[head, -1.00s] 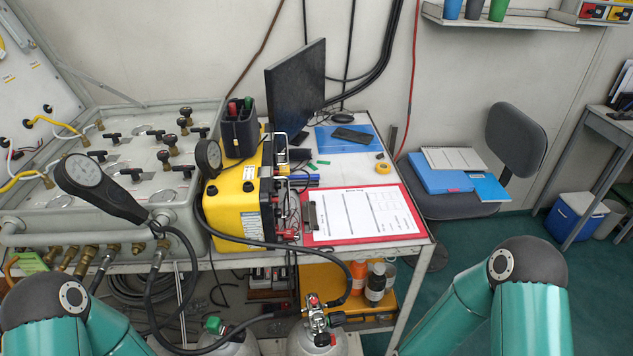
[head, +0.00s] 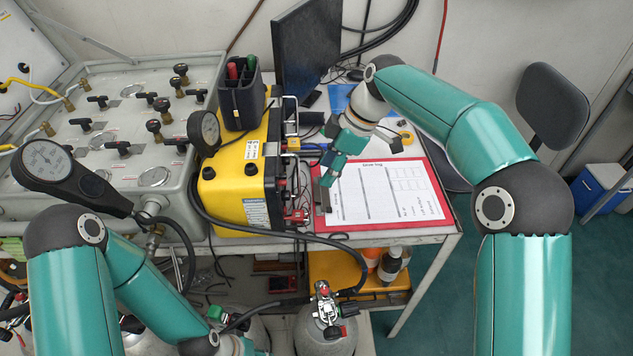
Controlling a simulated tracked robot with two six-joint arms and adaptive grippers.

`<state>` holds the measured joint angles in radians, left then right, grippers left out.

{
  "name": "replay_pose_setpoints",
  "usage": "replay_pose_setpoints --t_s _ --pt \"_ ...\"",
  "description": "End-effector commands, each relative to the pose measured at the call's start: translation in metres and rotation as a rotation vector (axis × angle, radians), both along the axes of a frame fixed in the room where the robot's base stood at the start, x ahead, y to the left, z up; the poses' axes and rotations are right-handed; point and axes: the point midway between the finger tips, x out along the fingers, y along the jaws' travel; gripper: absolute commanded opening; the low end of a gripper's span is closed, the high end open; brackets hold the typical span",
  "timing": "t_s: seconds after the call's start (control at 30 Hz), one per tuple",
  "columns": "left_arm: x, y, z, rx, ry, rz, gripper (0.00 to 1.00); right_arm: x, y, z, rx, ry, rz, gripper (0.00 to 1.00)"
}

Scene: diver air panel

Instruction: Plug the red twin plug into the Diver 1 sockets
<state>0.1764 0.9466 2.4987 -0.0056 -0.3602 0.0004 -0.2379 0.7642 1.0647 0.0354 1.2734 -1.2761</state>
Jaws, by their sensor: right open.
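The yellow panel box (head: 232,210) stands on the table beside the grey valve panel. Its right side, which carries black and metal fittings, shows only at a steep angle, so I cannot read which sockets are Diver 1. A small red piece (head: 297,215) with thin leads sits by the lower right side of the box; it may be the red twin plug, but it is too small to be sure. My right gripper (head: 338,163) is open and empty, over the clipboard's upper left part, right of the box. My left arm is at lower left; its gripper is out of view.
A red clipboard (head: 433,213) with paper lies right of the box. A black monitor (head: 308,45) stands behind. A gauge (head: 60,168) on a black hose sticks out at left over the grey valve panel (head: 125,80). Gas cylinders (head: 326,335) stand below the table's front edge.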

Motion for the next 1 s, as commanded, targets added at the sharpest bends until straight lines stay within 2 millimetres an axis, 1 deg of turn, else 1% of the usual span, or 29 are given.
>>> replay_pose_setpoints --t_s 0.17,0.7,0.9,1.0 --pt "0.000 0.000 0.001 0.000 0.001 0.000 0.40 -0.001 0.004 -0.021 -0.002 0.005 -0.008 0.48" --pt "0.000 0.000 0.017 0.000 0.000 0.000 0.40 0.003 0.040 -0.117 -0.001 0.007 -0.017 0.48" --pt "0.000 0.000 0.022 0.000 0.000 0.000 0.40 0.004 0.049 -0.142 -0.001 0.005 -0.017 0.48" --pt "0.000 0.000 0.023 0.000 0.000 0.000 0.40 0.005 0.052 -0.148 -0.001 0.003 -0.018 0.48"
